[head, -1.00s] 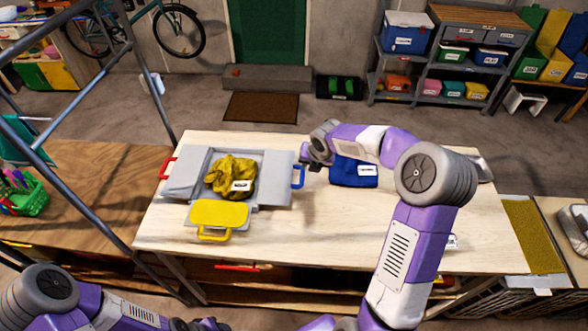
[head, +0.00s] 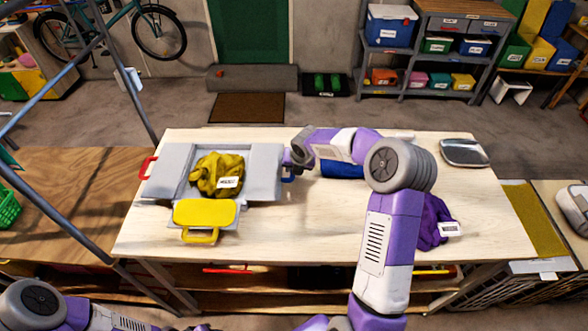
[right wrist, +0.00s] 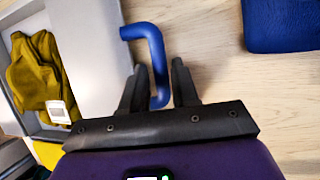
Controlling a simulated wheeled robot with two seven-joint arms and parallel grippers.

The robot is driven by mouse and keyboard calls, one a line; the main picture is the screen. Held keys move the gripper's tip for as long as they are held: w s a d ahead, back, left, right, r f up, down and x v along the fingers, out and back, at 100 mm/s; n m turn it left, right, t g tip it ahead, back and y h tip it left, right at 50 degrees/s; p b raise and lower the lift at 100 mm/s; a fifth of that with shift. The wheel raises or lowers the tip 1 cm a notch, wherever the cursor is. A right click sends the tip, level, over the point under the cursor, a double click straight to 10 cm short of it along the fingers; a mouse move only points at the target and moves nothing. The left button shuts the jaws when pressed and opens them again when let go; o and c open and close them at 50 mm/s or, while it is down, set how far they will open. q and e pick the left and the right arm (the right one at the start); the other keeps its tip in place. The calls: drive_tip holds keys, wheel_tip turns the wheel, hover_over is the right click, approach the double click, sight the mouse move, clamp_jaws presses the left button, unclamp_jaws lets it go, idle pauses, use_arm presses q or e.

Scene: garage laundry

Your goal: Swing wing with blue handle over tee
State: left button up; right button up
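A grey folding board lies on the table with the mustard-yellow tee (head: 215,172) crumpled on its middle panel. The right wing (head: 263,170) lies flat, with the blue handle (head: 288,179) on its outer edge. My right gripper (right wrist: 161,75) is open at the blue handle (right wrist: 156,50). Its two fingers stand on either side of the handle bar, and I see a gap beside the right finger. In the head view my right arm partly hides the handle. My left gripper (head: 195,327) is low at the bottom edge, away from the board; its fingers are unclear.
The left wing has a red handle (head: 148,168). A yellow front flap (head: 205,212) has a yellow handle. A blue folded cloth (head: 341,168), a purple cloth (head: 433,222) and a metal tray (head: 465,152) lie right of the board. The table's front middle is clear.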

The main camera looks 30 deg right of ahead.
drive_tip(key=shift+w+f, duration=0.1)
drive_tip(key=shift+f, duration=0.05)
drive_tip(key=shift+c, duration=0.3)
clamp_jaws()
